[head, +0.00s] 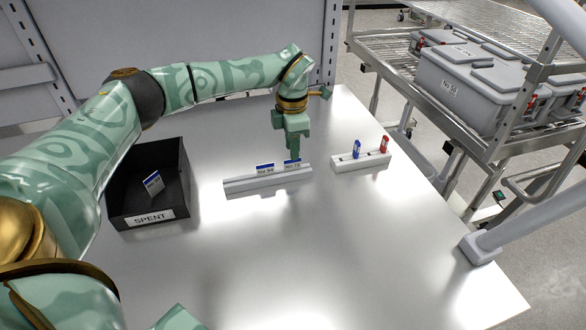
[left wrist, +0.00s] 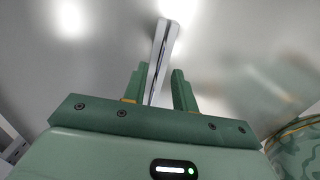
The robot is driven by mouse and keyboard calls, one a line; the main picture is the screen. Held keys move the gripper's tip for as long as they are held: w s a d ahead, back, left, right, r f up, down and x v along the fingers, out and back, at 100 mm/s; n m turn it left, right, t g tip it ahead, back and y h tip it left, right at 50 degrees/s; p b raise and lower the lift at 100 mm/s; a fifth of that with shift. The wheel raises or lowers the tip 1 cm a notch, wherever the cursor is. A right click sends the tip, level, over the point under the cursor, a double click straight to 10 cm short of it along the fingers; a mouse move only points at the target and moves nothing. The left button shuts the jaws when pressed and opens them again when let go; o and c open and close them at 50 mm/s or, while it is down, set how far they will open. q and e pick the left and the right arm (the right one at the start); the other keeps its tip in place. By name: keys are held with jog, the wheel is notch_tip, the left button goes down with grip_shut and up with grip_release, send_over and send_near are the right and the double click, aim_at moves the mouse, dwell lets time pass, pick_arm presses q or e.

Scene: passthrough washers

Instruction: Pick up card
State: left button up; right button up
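A light grey card rack (head: 240,185) stands on the table with two white, blue-topped cards in it, a left card (head: 265,169) and a right card (head: 292,164). My left gripper (head: 292,155) points down just above the right card. In the left wrist view its two green fingers (left wrist: 159,88) are apart, with the rack (left wrist: 166,38) running away beyond them and a thin card edge between them. I cannot tell whether a finger touches the card. Another card (head: 154,183) leans inside the black bin (head: 174,210) labelled SPENT. My right gripper is not in view.
A small white holder (head: 346,165) with a blue item (head: 357,148) and a red item (head: 384,144) stands right of the rack. Grey lidded crates (head: 470,85) sit on a roller shelf beyond the table's right edge. The table's front is clear.

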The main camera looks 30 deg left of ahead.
aim_at(289, 165)
pick_arm(q)
notch_tip(289, 165, down, 5)
jog(key=shift+d+r+b, duration=0.1)
jog(key=shift+b, duration=0.45)
jog(key=shift+s+r, duration=0.1)
grip_shut()
jog(key=shift+r, duration=0.1)
